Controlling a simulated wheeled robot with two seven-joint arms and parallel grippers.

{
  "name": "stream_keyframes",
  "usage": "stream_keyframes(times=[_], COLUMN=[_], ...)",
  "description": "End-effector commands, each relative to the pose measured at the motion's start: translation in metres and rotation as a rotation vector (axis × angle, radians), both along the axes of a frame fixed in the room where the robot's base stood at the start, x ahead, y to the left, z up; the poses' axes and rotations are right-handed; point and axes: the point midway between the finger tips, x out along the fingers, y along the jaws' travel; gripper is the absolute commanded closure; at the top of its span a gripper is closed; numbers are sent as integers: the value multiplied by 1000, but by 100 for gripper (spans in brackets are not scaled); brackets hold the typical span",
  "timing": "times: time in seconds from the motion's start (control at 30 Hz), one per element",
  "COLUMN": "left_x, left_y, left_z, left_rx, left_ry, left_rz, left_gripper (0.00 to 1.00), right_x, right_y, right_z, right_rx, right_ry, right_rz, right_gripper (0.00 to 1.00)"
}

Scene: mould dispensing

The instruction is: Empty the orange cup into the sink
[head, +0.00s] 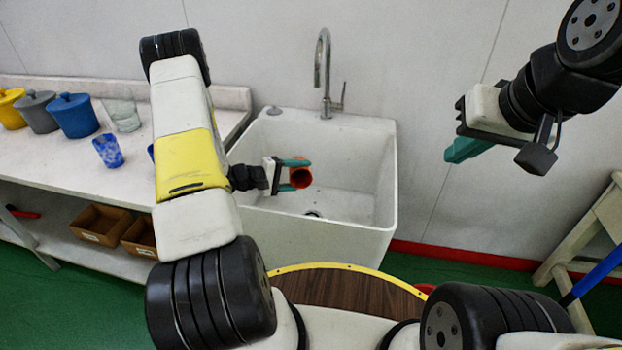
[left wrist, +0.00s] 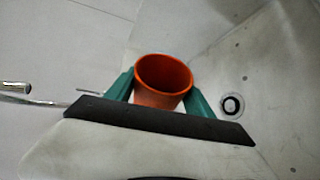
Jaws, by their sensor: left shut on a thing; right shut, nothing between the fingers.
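The orange cup (head: 300,178) is held over the white sink (head: 378,215), tipped so that its mouth shows in the head view. My left gripper (head: 293,174) is shut on it, with a green finger on either side. In the left wrist view the cup (left wrist: 163,82) sits between the green fingers, and its visible inside looks empty. The sink drain (left wrist: 232,105) shows to the right of the cup there. My right gripper (head: 464,150) is shut and empty, raised in front of the wall to the right of the sink.
A chrome tap (head: 322,75) stands at the sink's back edge. Brown boxes (head: 98,224) sit on the shelf below.

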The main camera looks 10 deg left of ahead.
Motion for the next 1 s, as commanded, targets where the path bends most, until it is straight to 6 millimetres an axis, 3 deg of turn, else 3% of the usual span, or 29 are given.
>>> stream_keyframes(times=[0.2,1.0], left_x=[15,30], left_y=[6,10], left_z=[-3,-29], left_rx=[-49,-260], left_ry=[136,714], left_rz=[0,-2], left_gripper=[78,78], right_x=[0,0], right_y=[0,0], right_z=[0,0], right_rx=[0,0], right_ry=[0,0], right_rz=[0,0], right_gripper=[100,100])
